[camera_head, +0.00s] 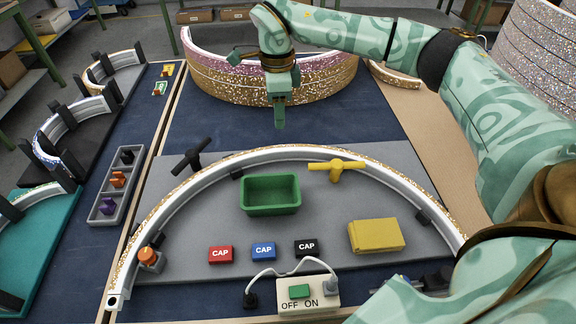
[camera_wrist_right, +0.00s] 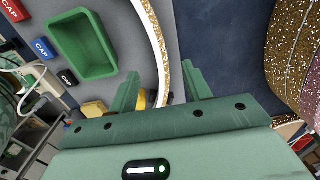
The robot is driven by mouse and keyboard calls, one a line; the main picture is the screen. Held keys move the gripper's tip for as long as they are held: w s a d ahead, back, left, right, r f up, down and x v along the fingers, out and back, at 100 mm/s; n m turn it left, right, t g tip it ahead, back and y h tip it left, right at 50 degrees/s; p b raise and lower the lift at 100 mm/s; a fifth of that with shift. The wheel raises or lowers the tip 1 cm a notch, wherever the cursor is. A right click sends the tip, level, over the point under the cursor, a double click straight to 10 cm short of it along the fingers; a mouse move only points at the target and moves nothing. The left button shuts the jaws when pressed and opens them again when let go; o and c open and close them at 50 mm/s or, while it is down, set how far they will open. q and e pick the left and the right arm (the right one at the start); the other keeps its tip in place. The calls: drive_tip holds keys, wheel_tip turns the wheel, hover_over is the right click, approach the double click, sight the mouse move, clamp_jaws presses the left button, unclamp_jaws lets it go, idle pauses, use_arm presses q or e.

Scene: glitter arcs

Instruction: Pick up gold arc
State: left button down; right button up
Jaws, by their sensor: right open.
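A large arc (camera_head: 178,205) with a white inner face and gold glitter on its outer edge stands on the grey board; it also shows in the right wrist view (camera_wrist_right: 163,50). A taller curved piece (camera_head: 215,82) in gold and pink glitter stands behind it. A smaller gold glitter arc (camera_head: 395,77) lies at the back right. My right gripper (camera_head: 280,122) points down between the large arc and the taller piece. In the wrist view it (camera_wrist_right: 162,72) is open, with the white and gold arc appearing between its fingers. My left gripper is out of view.
A green bin (camera_head: 271,207), a yellow block (camera_head: 376,235) and red, blue and black CAP blocks (camera_head: 263,251) sit inside the arc. A switch box (camera_head: 308,296) is in front. Blue surface (camera_head: 200,125) lies clear behind.

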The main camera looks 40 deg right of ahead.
sight(284, 148)
wheel_tip(284, 148, down, 8)
drive_tip(key=shift+r+b, duration=0.1)
drive_tip(key=shift+b, duration=1.05)
drive_tip(key=f, duration=0.1)
drive_tip(key=f+b, duration=0.1)
drive_tip(key=f, duration=0.1)
drive_tip(key=f+b, duration=0.1)
drive_tip(key=shift+s+d+f, duration=0.3)
drive_tip(key=shift+s+d, duration=0.05)
drive_tip(key=shift+s, duration=0.05)
drive_tip(key=shift+f+b, duration=0.4)
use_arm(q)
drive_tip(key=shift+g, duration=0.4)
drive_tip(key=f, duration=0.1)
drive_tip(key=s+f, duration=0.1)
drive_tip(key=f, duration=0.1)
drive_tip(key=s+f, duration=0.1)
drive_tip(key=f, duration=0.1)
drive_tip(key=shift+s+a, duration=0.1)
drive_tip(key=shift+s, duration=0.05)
use_arm(e)
drive_tip(key=shift+r, duration=0.2)
clamp_jaws()
